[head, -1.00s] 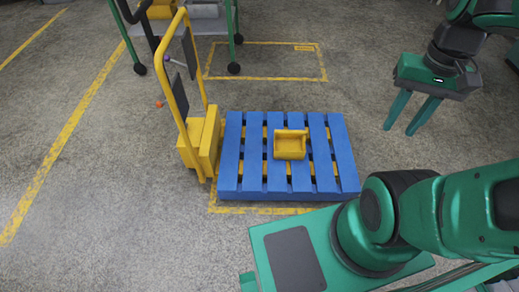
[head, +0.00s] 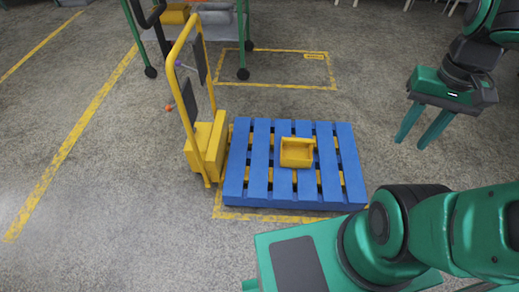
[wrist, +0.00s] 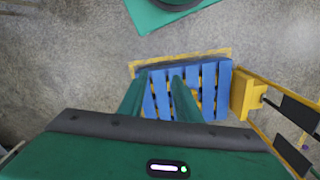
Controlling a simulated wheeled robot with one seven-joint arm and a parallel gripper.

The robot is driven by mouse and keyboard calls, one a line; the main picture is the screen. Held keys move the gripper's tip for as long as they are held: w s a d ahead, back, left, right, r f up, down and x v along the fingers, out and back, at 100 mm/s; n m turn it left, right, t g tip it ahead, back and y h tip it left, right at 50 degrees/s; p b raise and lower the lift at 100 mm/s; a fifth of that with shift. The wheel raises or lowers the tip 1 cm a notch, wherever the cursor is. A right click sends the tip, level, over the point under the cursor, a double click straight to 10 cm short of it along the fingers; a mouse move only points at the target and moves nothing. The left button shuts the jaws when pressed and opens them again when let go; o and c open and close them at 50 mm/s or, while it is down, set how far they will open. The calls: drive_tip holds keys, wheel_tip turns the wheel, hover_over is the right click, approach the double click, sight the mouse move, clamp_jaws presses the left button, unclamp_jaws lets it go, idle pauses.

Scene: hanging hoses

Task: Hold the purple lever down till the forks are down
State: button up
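A yellow pallet stacker (head: 205,143) stands left of the blue pallet, with a tall frame and dark panels. The purple lever (head: 179,64) is a small knob at the upper left of the frame; it also shows at the right edge of the wrist view (wrist: 304,147). Its exact position is too small to tell. The forks lie under the pallet; yellow shows between its slats, and their height is hard to tell. My gripper (head: 412,143) is open and empty, off to the right of the pallet and well apart from the lever.
The blue pallet (head: 262,165) carries a yellow open bin (head: 297,153). A green-legged cart (head: 243,74) stands behind, beside a yellow floor outline. Floor to the left of the stacker is clear.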

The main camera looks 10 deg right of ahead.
drive_tip(key=shift+s+d+r, duration=0.15)
drive_tip(key=shift+s+r, duration=0.1)
drive_tip(key=shift+s, duration=0.15)
drive_tip(key=c, duration=0.5)
drive_tip(key=w+d+f+m, duration=0.1)
drive_tip(key=w+d+m, duration=0.1)
drive_tip(key=w+m, duration=0.1)
drive_tip(key=w+d+f+m+h, duration=0.1)
drive_tip(key=w+d+f+m, duration=0.1)
drive_tip(key=w, duration=0.3)
drive_tip(key=w+d+f+m+h, duration=0.1)
drive_tip(key=w+d+f+m, duration=0.1)
drive_tip(key=w+m, duration=0.2)
drive_tip(key=shift+d+f, duration=0.1)
drive_tip(key=shift+f, duration=0.15)
clamp_jaws()
drive_tip(key=w+d+f+m+h, duration=0.2)
drive_tip(key=w+d+f+m, duration=0.1)
drive_tip(key=w+f+m, duration=0.4)
wheel_tip(320, 180, down, 2)
drive_tip(key=w, duration=0.2)
drive_tip(key=shift+w+d, duration=0.35)
